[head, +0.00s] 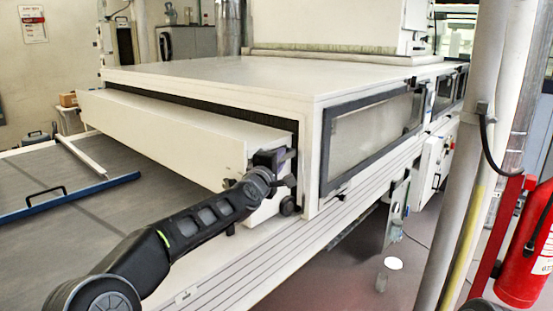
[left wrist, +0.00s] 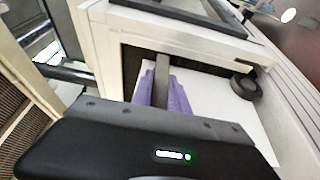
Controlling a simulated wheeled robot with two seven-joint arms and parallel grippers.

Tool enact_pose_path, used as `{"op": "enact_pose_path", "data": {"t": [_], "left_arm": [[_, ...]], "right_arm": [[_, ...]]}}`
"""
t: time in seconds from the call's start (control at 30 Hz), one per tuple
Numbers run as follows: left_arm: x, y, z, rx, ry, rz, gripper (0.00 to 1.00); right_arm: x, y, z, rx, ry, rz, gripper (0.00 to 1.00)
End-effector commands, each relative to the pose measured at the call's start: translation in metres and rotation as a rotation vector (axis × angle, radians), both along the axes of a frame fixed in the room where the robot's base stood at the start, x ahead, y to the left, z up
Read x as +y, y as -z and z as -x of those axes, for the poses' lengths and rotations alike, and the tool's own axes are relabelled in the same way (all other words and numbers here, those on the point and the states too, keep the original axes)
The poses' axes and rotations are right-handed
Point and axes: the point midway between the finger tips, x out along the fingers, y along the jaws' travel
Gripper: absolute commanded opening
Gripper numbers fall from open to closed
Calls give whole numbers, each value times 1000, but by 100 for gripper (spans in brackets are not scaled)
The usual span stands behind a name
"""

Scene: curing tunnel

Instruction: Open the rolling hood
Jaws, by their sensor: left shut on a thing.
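The rolling hood (head: 165,132) is a long white cover at the front mouth of the big white tunnel housing (head: 215,78). It juts out of the dark-edged opening. My left gripper (head: 277,162) is at the hood's right end, near the housing's front corner. In the left wrist view the purple finger pads of the left gripper (left wrist: 163,92) are closed about a narrow grey bar, beside a white surface. The fingers and wrist hide part of the hood's end. My right gripper is in neither view.
The conveyor bed (head: 100,215) runs out at the lower left, with a blue-edged frame (head: 75,195) on it. Pale posts (head: 470,150) and a red fire extinguisher (head: 525,255) stand at the right. Floor shows between the machine and the posts.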

Motion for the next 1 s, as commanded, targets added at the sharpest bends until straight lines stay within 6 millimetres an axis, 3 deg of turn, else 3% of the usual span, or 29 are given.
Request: {"op": "enact_pose_path", "data": {"t": [0.37,0.4,0.63,1.0], "left_arm": [[-1,1,-1,2,0,-1,0],[-1,1,-1,2,0,-1,22],[0,1,-1,2,0,-1,40],[1,2,2,2,0,-1,42]], "right_arm": [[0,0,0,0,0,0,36],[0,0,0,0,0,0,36],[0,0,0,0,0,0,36],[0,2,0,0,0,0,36]]}}
